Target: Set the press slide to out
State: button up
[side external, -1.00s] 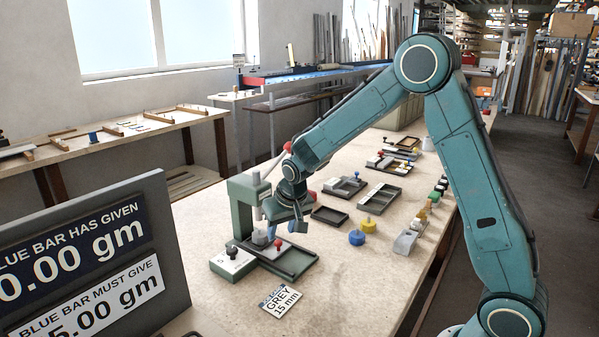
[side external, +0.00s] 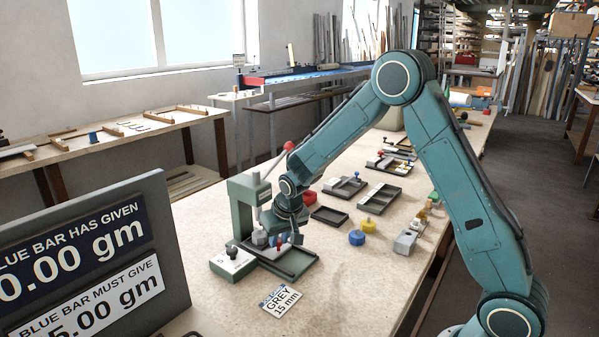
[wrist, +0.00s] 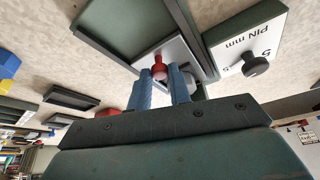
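The green press (side external: 243,207) stands on the bench, with its grey slide (side external: 287,262) in the dark tray at its foot. The slide's plate also shows in the wrist view (wrist: 180,50). A red knob (side external: 279,243) stands up from the slide; it lies between my blue fingertips in the wrist view (wrist: 159,71). My gripper (wrist: 161,72) points down at the slide, beside the press column. Its fingers are about a knob's width apart. I cannot tell whether they touch the knob. The slide's far end is partly hidden by the press and gripper.
A card reading "GREY 15 mm" (side external: 281,299) lies in front. Blue and yellow pieces (side external: 357,238) and several trays (side external: 379,198) lie to the right.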

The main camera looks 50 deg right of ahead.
jog(key=shift+s, duration=0.1)
grip_shut()
jog(key=shift+s, duration=5.15)
jog(key=o, duration=0.9)
grip_release()
jog(key=shift+c, duration=0.2)
jog(key=shift+r, duration=0.15)
jog(key=shift+s+a+r, duration=0.1)
jog(key=shift+s+r, duration=0.05)
jog(key=shift+r, duration=0.3)
jog(key=v, duration=1.2)
jog(key=shift+s+r, duration=0.15)
jog(key=shift+r, duration=0.1)
